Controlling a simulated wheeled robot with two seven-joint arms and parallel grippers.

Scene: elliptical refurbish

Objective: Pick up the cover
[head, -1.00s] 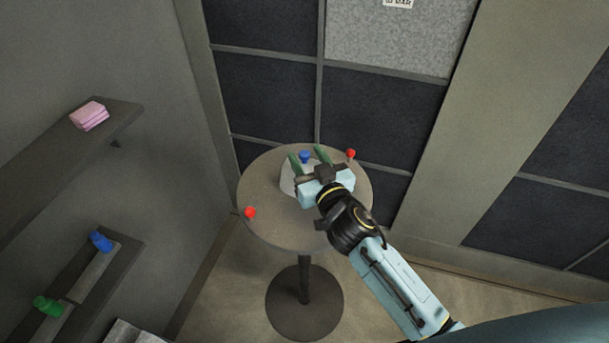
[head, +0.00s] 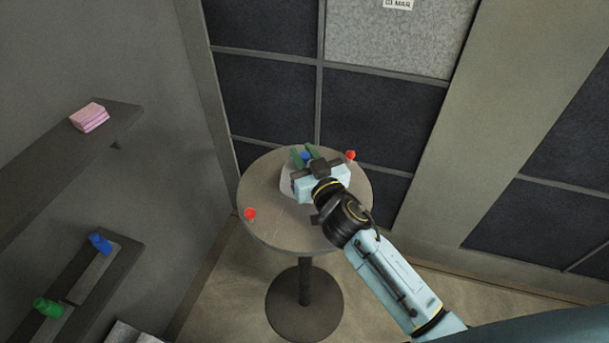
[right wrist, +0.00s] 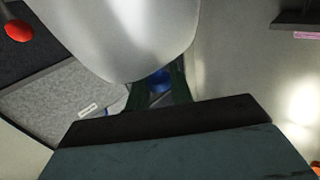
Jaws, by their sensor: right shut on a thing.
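The cover (head: 287,184) is a pale, rounded dome with a blue knob (head: 305,156) on top, at the round table's back middle in the head view. My right gripper (head: 304,151) reaches over it, its green fingers shut on the blue knob. In the right wrist view the dome (right wrist: 130,38) fills the upper middle, and the blue knob (right wrist: 159,80) shows between the fingers. My gripper and wrist hide much of the cover in the head view. I cannot tell whether its rim touches the table. My left gripper is not in view.
The round table (head: 275,225) stands on one post near a dark panelled wall. One red-topped thing (head: 250,214) is at its left edge, another (head: 350,155) at its back right. Left wall shelves hold a pink stack (head: 90,117), a blue item (head: 100,243) and a green item (head: 47,307).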

